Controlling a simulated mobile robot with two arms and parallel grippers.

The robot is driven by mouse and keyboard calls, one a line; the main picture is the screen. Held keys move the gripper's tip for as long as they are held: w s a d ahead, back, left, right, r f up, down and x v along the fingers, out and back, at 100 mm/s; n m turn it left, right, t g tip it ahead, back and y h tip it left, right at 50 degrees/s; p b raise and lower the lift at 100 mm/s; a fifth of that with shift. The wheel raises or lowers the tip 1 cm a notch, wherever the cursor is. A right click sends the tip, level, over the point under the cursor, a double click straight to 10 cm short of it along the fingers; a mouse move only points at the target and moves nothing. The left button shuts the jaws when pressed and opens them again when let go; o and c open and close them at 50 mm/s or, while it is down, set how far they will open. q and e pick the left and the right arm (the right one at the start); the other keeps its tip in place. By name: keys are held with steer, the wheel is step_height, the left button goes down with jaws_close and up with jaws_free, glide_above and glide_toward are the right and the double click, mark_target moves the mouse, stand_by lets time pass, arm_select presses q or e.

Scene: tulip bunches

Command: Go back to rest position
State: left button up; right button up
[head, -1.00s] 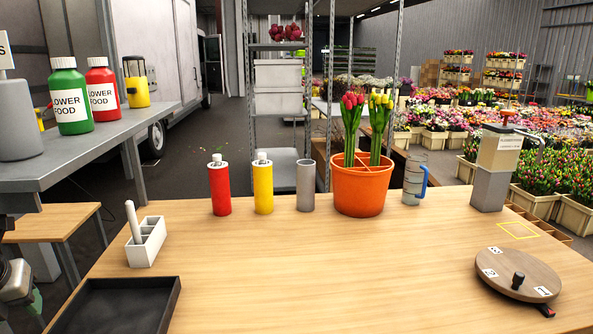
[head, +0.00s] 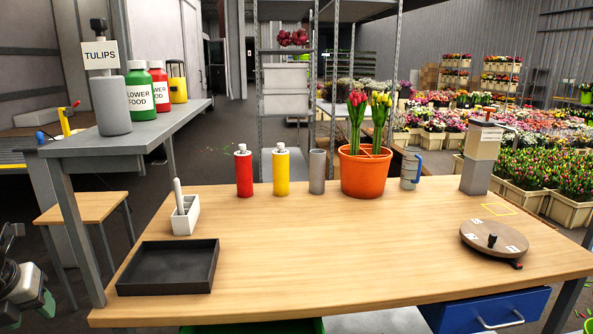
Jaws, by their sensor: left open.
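My left gripper (head: 12,237) shows at the far left edge of the head view, dark and partly cut off. It is open and holds nothing that I can see, apart from the wooden table (head: 330,250) and left of it. My right gripper is out of view. An orange bucket (head: 364,180) stands upright at the back of the table with red tulips (head: 357,115) and yellow tulips (head: 380,115) in its compartments.
A black tray (head: 165,287) lies at the table's front left; a white holder (head: 186,222) stands behind it. A round wooden turntable (head: 480,250) sits at the right. A grey side table (head: 120,139) bears bottles. The table's middle is clear.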

arm_select(q)
steer(key=w+d+f+n+t+h+p, duration=0.2)
steer(key=w+d+f+n+h, duration=0.15)
steer(key=d+f+h, duration=0.35)
steer(key=w+d+f+n+t+h+p, duration=0.2)
steer(key=w+d+f+h, duration=0.3)
steer(key=f, duration=0.3)
steer(key=s+a+f+n+t+y+p, duration=0.1)
steer(key=s+f+n+t+y+p, duration=0.15)
steer(key=f+n, duration=0.5)
steer(key=s+a+f+n+t+y+p, duration=0.1)
steer(key=s+f+n+t+y, duration=0.2)
steer(key=f, duration=0.7)
steer(key=s+d+f+n+g+y+p, duration=0.1)
steer(key=s+d+f+n+g+y, duration=0.2)
steer(key=s+f, duration=0.6)
steer(key=s+f+n+g+y, duration=0.2)
steer(key=s+f+n+g, duration=0.1)
steer(key=s+f+n, duration=0.45)
steer(key=s+d+f+g, duration=0.2)
steer(key=s+d, duration=0.1)
steer(key=s, duration=0.5)
steer(key=s+d+f+n+g+p, duration=0.1)
steer(key=s+d+f+g, duration=0.1)
steer(key=s, duration=0.6)
steer(key=s+d+f+g, duration=0.2)
steer(key=s+d+f, duration=0.1)
steer(key=s, duration=0.5)
steer(key=shift+d+p, duration=0.3)
steer(key=shift+p, duration=0.05)
